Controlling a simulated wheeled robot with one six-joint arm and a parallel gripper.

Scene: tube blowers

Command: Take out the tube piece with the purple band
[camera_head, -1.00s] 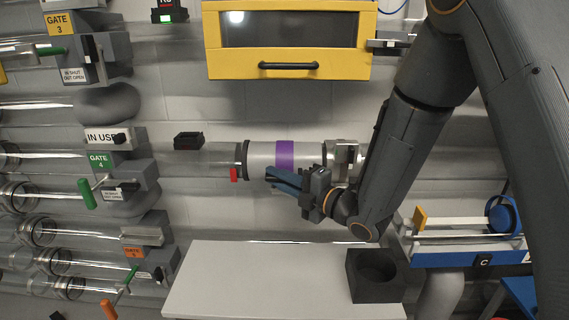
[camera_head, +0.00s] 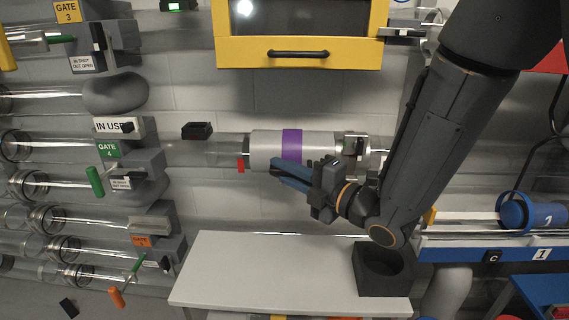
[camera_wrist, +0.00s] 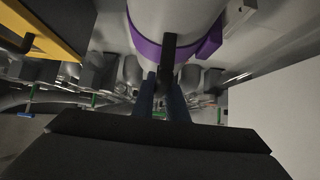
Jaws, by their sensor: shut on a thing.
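The tube piece (camera_head: 265,149) is a pale grey cylinder with a purple band (camera_head: 292,146) around its middle. It lies level below the yellow cabinet, between a clear tube (camera_head: 205,152) on the left and a metal clamp (camera_head: 353,148) on the right. Its left end overlaps the dark collar there. My gripper (camera_head: 280,170) reaches in from the right, its blue fingers at the front of the piece below the band. In the wrist view, the fingers (camera_wrist: 160,98) are close together at a black bar on the piece (camera_wrist: 180,22). The exact contact is hidden.
A yellow cabinet (camera_head: 300,52) hangs just above. A white table (camera_head: 270,270) below is mostly clear, with a black socket block (camera_head: 382,280) at its right. Gate handles, such as the green one (camera_head: 95,181), stick out at left. A blue rack (camera_head: 480,252) stands at right.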

